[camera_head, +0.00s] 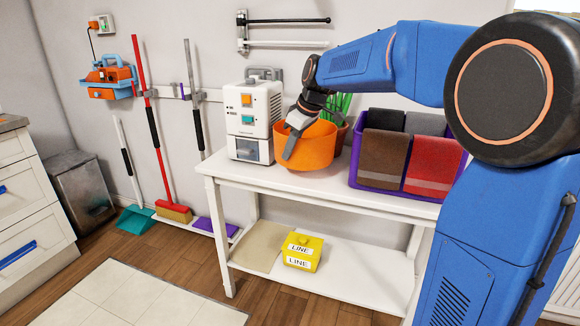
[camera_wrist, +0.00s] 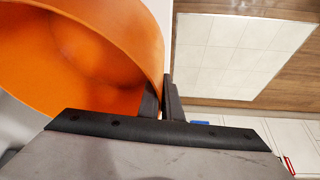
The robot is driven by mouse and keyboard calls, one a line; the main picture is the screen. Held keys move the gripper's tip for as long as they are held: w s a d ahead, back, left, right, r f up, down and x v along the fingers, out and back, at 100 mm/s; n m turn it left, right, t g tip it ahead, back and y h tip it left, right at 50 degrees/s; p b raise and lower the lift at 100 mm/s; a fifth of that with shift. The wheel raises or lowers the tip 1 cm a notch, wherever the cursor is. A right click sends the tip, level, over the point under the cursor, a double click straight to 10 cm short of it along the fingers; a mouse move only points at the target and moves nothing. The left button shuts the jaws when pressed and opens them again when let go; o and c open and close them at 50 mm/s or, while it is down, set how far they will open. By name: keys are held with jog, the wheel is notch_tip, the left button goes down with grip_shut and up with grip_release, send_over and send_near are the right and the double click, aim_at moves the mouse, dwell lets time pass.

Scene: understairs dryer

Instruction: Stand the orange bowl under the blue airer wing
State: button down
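The orange bowl (camera_head: 314,152) is upright at the white table, between the white machine and the purple crate. I cannot tell whether its base touches the tabletop. My gripper (camera_head: 291,150) is at the bowl's left front wall, one finger outside it. In the wrist view the bowl (camera_wrist: 100,50) fills the upper left, and my gripper's fingers (camera_wrist: 164,98) are close together with its rim between them. On the wall above is a folding rail (camera_head: 290,21) with a black bar and a white bar. No blue airer wing can be made out.
The white machine (camera_head: 247,110) stands left of the bowl. The purple crate (camera_head: 370,180) with folded towels stands right, a potted plant (camera_head: 341,108) behind. A yellow LINE box (camera_head: 302,250) sits on the lower shelf (camera_head: 350,275). Brooms lean at left; the tabletop front is clear.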

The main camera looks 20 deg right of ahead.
aim_at(288, 167)
jog(key=shift+f, duration=2.65)
jog(key=shift+f, duration=0.1)
jog(key=c, duration=1.9)
grip_release()
jog(key=shift+c, duration=0.2)
